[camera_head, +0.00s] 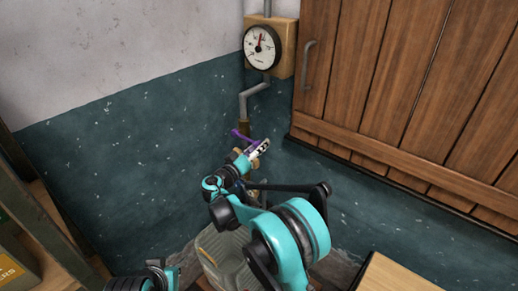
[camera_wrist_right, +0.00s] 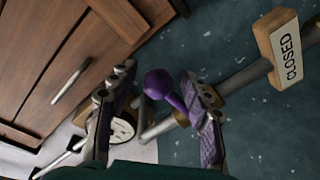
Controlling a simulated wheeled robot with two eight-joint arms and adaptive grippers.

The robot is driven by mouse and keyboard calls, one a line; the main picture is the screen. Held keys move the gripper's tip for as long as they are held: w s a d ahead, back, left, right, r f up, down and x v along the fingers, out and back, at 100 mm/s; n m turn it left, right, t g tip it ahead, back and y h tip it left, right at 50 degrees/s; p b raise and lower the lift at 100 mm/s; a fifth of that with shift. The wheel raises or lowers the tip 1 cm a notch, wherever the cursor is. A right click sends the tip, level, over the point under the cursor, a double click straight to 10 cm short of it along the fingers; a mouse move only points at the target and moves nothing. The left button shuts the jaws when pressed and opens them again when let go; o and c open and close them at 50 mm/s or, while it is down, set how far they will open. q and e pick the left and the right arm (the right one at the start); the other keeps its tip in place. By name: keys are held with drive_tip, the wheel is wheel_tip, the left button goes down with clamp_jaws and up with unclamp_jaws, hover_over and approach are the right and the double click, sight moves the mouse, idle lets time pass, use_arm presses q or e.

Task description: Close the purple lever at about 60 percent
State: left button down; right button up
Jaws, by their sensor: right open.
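The purple lever (camera_head: 240,135) is on the pipe by the wall corner, below the gauge. In the right wrist view its round purple knob (camera_wrist_right: 158,84) and short stem show between the two fingers of my right gripper (camera_wrist_right: 165,88). The fingers are apart, with purplish pads; I cannot tell whether either touches the lever. In the head view my right gripper (camera_head: 260,150) is at the lever, and partly hides the pipe behind it. A sign reading CLOSED (camera_wrist_right: 290,56) is beside the pipe in the wrist view. My left gripper does not show; only a piece of that arm is at the bottom edge.
A round gauge (camera_head: 262,47) on a wooden board is above the lever. A wooden plank door (camera_head: 400,80) with a metal handle (camera_head: 309,58) is to the right. A shelf (camera_head: 40,215) is at left, and a pale wooden box (camera_head: 395,275) at lower right.

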drive_tip(key=shift+w+d, duration=0.25)
drive_tip(key=shift+w, duration=0.05)
clamp_jaws()
drive_tip(key=shift+r, duration=0.25)
